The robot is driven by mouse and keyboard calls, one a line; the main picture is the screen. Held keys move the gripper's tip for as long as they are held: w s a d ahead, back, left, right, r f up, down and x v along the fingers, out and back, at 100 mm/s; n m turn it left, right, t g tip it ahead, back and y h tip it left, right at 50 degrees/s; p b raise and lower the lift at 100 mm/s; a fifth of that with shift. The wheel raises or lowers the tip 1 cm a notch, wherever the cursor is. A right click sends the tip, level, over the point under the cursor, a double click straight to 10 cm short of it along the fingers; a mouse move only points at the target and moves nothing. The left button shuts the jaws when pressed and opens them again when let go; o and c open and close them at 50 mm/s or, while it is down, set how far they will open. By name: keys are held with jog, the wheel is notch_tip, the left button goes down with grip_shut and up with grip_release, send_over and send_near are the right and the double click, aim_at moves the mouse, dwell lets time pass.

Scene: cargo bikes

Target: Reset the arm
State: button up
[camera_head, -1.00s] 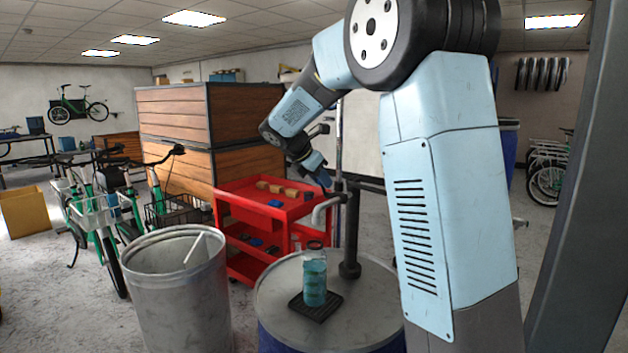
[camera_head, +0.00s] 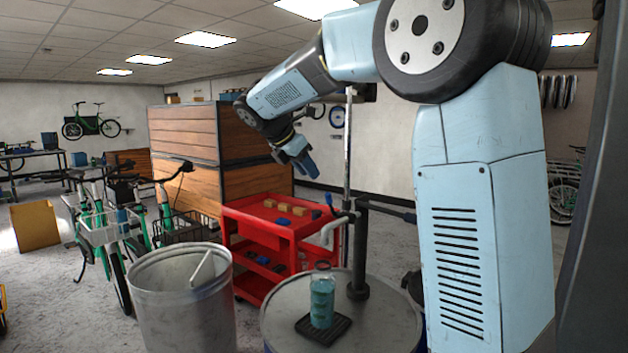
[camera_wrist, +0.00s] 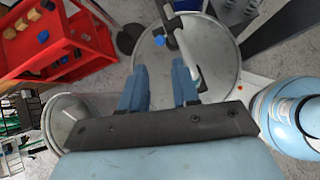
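My arm arches up from the right and over to the left in the head view. My gripper (camera_head: 308,170) hangs in the air above the red cart, in front of the wooden crates. In the wrist view its two blue fingers (camera_wrist: 160,95) stand apart with nothing held between them. A bottle of teal liquid (camera_head: 322,300) stands upright on a black mat (camera_head: 341,326) on the drum top (camera_head: 280,322), apart from my gripper.
The red cart (camera_head: 262,232) carries small wooden and blue blocks. A grey bin (camera_head: 185,315) stands left of the drum. A dark post with a pipe (camera_head: 359,250) rises from the drum. Wooden crates (camera_head: 185,130) and green bikes (camera_head: 105,235) are further back.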

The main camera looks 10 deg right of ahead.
jog(key=shift+s+a+r, duration=0.15)
jog(key=shift+a+r, duration=0.1)
jog(key=shift+r, duration=0.1)
jog(key=s+d+f+m+y, duration=0.1)
jog(key=s+d+m+y, duration=0.1)
jog(key=s+d+m, duration=0.45)
jog(key=s+d+f+m+y, duration=0.15)
jog(key=s+m, duration=0.25)
jog(key=s, duration=0.6)
jog(key=s+f+m+y, duration=0.1)
jog(key=s+f+m, duration=0.3)
jog(key=s+m, duration=0.2)
jog(key=s+f+m+t+y, duration=0.1)
jog(key=s+f+m, duration=0.4)
jog(key=s, duration=0.6)
jog(key=shift+s+a+f+m+y, duration=0.25)
jog(key=shift+a+f+m+y, duration=0.1)
jog(key=shift+m+y, duration=0.4)
